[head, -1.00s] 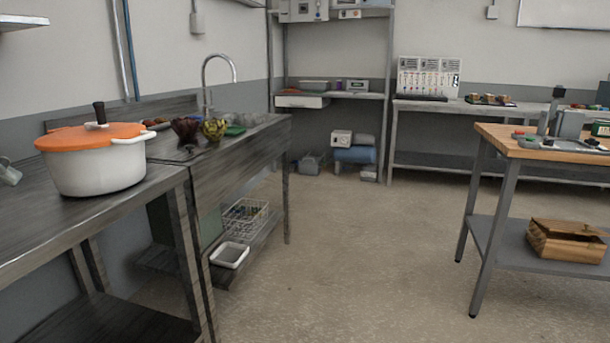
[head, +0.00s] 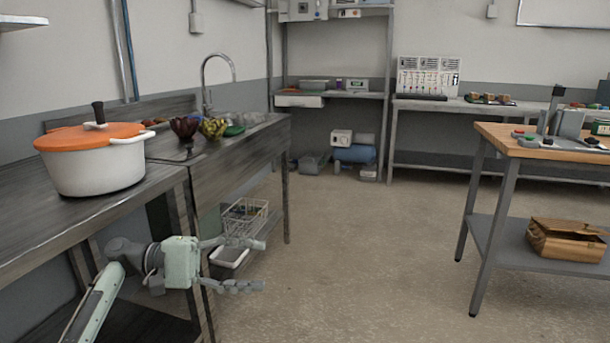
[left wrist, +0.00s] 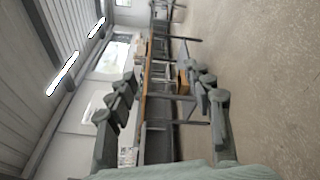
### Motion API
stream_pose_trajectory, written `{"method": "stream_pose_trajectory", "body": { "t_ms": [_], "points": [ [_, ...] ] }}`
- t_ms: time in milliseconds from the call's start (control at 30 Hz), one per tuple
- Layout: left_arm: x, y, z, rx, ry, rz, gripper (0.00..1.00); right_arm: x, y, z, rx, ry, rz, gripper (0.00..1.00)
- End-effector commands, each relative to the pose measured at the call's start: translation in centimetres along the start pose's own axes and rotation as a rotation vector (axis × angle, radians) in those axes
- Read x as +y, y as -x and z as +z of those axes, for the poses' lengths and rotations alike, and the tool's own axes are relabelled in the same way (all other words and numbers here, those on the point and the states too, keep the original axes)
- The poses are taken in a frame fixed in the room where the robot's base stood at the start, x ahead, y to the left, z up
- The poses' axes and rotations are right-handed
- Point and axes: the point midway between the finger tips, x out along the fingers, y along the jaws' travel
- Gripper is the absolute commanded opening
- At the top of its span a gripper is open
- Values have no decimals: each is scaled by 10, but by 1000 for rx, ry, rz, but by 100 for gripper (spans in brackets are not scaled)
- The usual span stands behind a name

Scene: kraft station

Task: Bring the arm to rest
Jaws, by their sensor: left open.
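My left arm comes in from the lower left of the head view, in front of the left table's legs. Its gripper (head: 252,264) points right, with its two fingers spread apart and nothing between them. In the left wrist view the open fingers (left wrist: 165,100) stand apart on either side, with the room seen sideways between them. My right arm and gripper are not in view.
A white pot with an orange lid (head: 93,158) stands on the left metal table (head: 45,225). Behind is a sink counter (head: 225,155) with a wire basket (head: 245,217) below. A wood-topped table (head: 505,140) stands right. The middle floor (head: 370,260) is clear.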

Motion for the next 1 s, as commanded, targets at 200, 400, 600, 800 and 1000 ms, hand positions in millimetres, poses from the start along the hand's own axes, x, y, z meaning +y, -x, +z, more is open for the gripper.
{"method": "stream_pose_trajectory", "body": {
  "t_ms": [200, 400, 600, 800, 1000],
  "points": [
    [-43, 15, -67, 280, -129, -206, 52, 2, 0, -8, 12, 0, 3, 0],
    [-85, 70, -143, 597, -341, -518, 52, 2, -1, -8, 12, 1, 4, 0],
    [-98, 175, -204, 902, -655, -986, 52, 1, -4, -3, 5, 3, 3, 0],
    [-75, 255, -221, 1040, -902, -1383, 52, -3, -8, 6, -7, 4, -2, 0],
    [-59, 300, -220, 1063, -1077, -1708, 52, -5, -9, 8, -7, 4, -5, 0]
  ]
}}
